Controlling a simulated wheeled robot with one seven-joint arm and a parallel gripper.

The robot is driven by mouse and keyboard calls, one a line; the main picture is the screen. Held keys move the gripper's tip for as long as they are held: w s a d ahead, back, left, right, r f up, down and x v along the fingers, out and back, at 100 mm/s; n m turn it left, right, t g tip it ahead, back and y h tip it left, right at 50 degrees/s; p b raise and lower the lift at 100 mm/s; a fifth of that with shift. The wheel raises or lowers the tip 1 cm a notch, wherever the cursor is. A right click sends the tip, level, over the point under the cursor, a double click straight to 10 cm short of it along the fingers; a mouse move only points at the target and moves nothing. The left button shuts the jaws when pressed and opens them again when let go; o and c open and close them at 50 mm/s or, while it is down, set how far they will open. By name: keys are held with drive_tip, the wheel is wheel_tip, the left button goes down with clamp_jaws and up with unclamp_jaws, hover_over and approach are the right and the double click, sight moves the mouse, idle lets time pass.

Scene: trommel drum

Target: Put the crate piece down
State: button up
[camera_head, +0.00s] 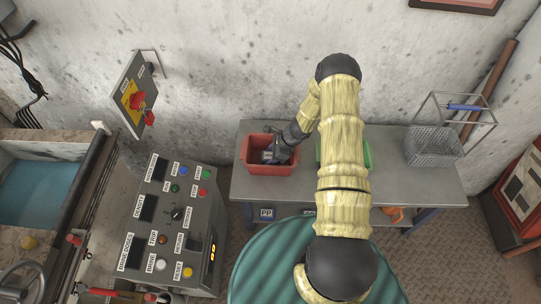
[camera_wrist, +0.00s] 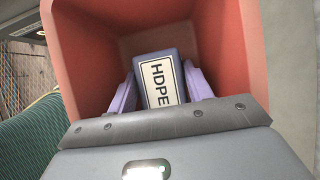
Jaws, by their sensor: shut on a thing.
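The crate piece is a blue-grey block labelled HDPE (camera_wrist: 158,78), seen in the wrist view between my two purple fingertips. My gripper (camera_wrist: 160,92) is shut on it. The piece is inside the red crate (camera_wrist: 80,70), below the level of its rim; I cannot tell whether it touches the floor. In the head view, my gripper (camera_head: 270,156) reaches down into the red crate (camera_head: 270,169) at the left part of the grey table (camera_head: 315,190).
A green crate (camera_head: 367,153) stands mid-table, mostly hidden behind my arm. A wire basket (camera_head: 433,148) is at the table's right end. A control console (camera_head: 165,225) with buttons stands left of the table. An orange object (camera_head: 395,214) and a blue labelled piece (camera_head: 267,214) are on the lower shelf.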

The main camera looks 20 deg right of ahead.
drive_tip(key=shift+f, duration=0.35)
drive_tip(key=o, duration=1)
drive_tip(key=shift+c, duration=0.2)
drive_tip(key=shift+r, duration=0.5)
drive_tip(key=p+v, duration=0.1)
drive_tip(key=v, duration=1.1)
drive_tip(key=shift+r+p, duration=0.15)
drive_tip(key=shift+p, duration=0.15)
